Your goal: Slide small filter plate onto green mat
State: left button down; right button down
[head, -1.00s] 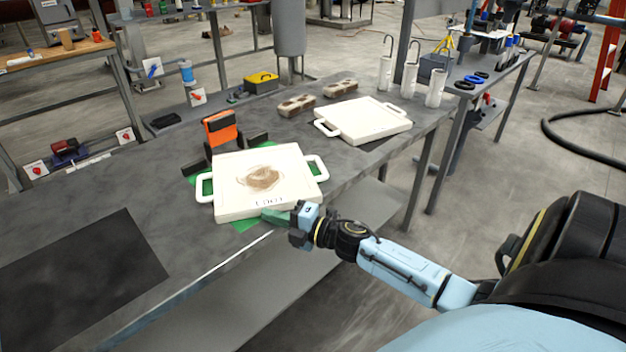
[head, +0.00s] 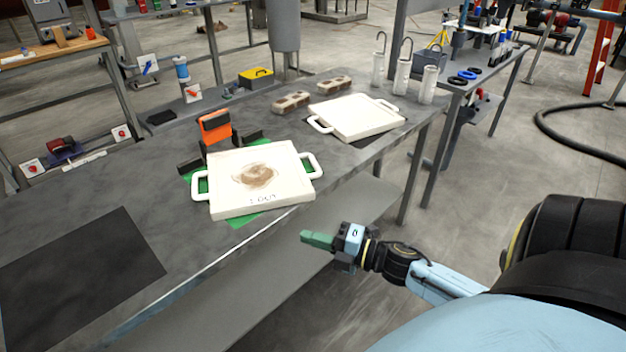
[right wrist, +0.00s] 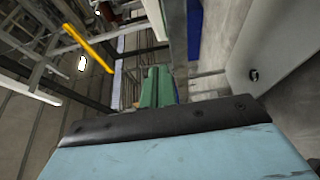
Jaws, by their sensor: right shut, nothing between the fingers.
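A white filter plate (head: 258,180) with two side handles and a brown stain lies on the green mat (head: 247,217), covering most of it. Green edges of the mat show around it. A second white plate (head: 356,117) lies farther back right on a dark mat. Which plate is the smaller I cannot tell for sure. My right gripper (head: 305,238), with green fingers, is shut and empty, off the table's front edge and apart from the stained plate. Its green fingers also show in the right wrist view (right wrist: 158,88). My left gripper is not in view.
An orange and black block (head: 217,130) stands just behind the stained plate. Two brownish blocks (head: 291,102) lie farther back. A dark mat (head: 80,265) on the left of the table is bare. White cylinders with hooks (head: 403,75) stand at the back right.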

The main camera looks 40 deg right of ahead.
jog(key=c, duration=2.1)
grip_release()
